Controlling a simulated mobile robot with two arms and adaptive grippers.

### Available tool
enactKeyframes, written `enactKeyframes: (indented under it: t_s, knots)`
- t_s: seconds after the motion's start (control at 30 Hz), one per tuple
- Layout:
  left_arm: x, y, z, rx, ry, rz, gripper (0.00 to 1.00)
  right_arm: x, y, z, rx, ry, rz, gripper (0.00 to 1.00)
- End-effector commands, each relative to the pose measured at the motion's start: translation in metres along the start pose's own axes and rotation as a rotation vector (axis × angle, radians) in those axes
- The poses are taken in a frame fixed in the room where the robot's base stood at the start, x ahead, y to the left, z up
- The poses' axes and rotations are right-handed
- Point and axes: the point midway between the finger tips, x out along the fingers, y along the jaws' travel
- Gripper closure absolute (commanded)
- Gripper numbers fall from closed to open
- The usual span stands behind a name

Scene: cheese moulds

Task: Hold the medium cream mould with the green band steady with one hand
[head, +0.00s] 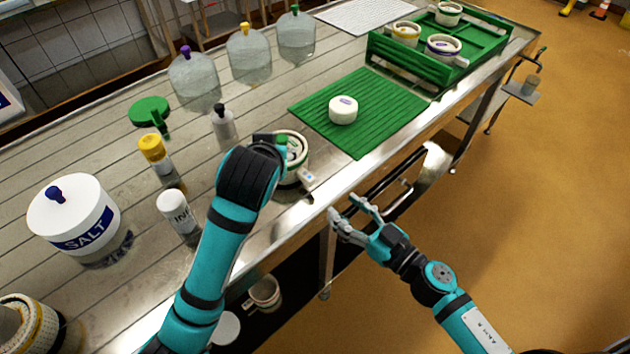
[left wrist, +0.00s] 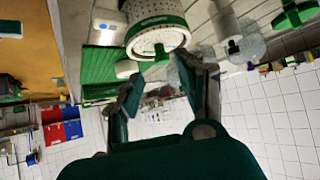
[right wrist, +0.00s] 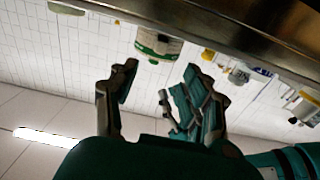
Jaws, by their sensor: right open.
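The cream mould with the green band (head: 297,178) stands on the steel table near its front edge, partly hidden by my left arm. In the left wrist view the mould (left wrist: 155,22) is just beyond the fingertips, with a green knob (left wrist: 161,55) at its end. My left gripper (left wrist: 160,75) has its fingers apart with no clear contact on the mould; its fingers are mostly hidden in the head view. My right gripper (head: 345,205) is open and empty, off the table's front edge. The mould (right wrist: 158,46) also shows ahead of it in the right wrist view.
A green mat (head: 390,125) holds a white cheese (head: 343,110). A green crate (head: 480,62) with several moulds stands behind it. A salt tub (head: 74,215), bottles and domed jars stand left of and behind the mould.

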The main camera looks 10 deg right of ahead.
Motion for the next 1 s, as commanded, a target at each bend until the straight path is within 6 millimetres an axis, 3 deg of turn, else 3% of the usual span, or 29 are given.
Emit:
enactKeyframes:
  t_s: [0.3, 0.5, 0.7, 1.0]
  knots:
    - [0.0, 0.0, 0.0, 0.0, 0.0, 0.0, 0.62, 0.065, 0.001, -0.001, -0.001, 0.002, 0.0, 0.52]
    - [0.0, 0.0, 0.0, 0.0, 0.0, 0.0, 0.62, 0.094, 0.0, 0.0, 0.0, 0.001, 0.0, 0.52]
    - [0.0, 0.0, 0.0, 0.0, 0.0, 0.0, 0.62, 0.107, 0.0, 0.0, 0.001, 0.0, 0.0, 0.52]
    - [0.0, 0.0, 0.0, 0.0, 0.0, 0.0, 0.62, 0.108, 0.0, 0.0, 0.0, -0.001, 0.0, 0.53]
